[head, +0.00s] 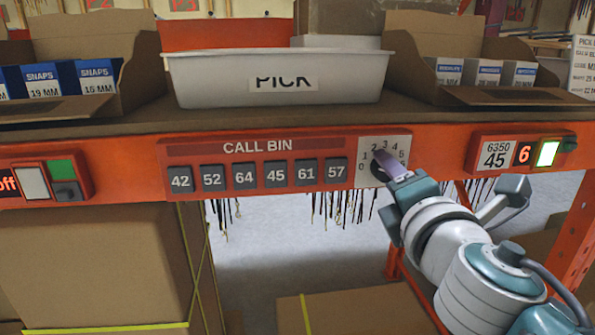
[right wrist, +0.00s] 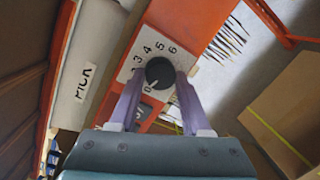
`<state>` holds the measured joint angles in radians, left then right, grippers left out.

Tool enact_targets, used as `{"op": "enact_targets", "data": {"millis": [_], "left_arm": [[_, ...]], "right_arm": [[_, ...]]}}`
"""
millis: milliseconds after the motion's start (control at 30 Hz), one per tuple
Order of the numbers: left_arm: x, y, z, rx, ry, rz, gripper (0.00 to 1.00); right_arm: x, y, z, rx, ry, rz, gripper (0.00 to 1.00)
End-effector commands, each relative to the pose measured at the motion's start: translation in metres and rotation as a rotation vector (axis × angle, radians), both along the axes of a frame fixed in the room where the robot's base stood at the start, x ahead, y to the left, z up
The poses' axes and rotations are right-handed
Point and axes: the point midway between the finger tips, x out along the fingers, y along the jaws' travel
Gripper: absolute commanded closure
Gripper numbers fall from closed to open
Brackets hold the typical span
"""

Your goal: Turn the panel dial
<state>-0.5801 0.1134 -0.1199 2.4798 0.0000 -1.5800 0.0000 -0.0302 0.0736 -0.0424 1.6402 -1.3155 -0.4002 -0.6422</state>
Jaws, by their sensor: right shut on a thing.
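The panel dial is a round black knob (right wrist: 160,71) on a white plate (head: 368,146) with numbers around it, at the right end of the CALL BIN panel (head: 257,147). In the right wrist view a pale mark on the knob points toward the 0. My right gripper (head: 384,160) reaches the dial from the lower right, its purple fingers on either side of the knob and shut on it. In the head view the fingers hide much of the knob. My left gripper is not in view.
The panel is on an orange shelf beam (head: 134,177). A white PICK bin (head: 210,85) stands above it. Cardboard boxes (head: 90,262) stand below.

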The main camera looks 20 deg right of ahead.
Motion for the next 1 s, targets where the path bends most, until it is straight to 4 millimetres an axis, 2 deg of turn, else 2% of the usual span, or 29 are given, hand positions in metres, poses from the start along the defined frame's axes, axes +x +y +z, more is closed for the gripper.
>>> {"op": "enact_targets", "data": {"millis": [467,1000], "left_arm": [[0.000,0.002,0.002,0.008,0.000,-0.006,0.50],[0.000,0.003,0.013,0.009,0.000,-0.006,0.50]], "right_arm": [[-0.001,-0.001,0.003,0.441,-0.107,-0.001,1.00],[-0.001,-0.002,0.004,0.924,-0.223,0.000,1.00]]}}
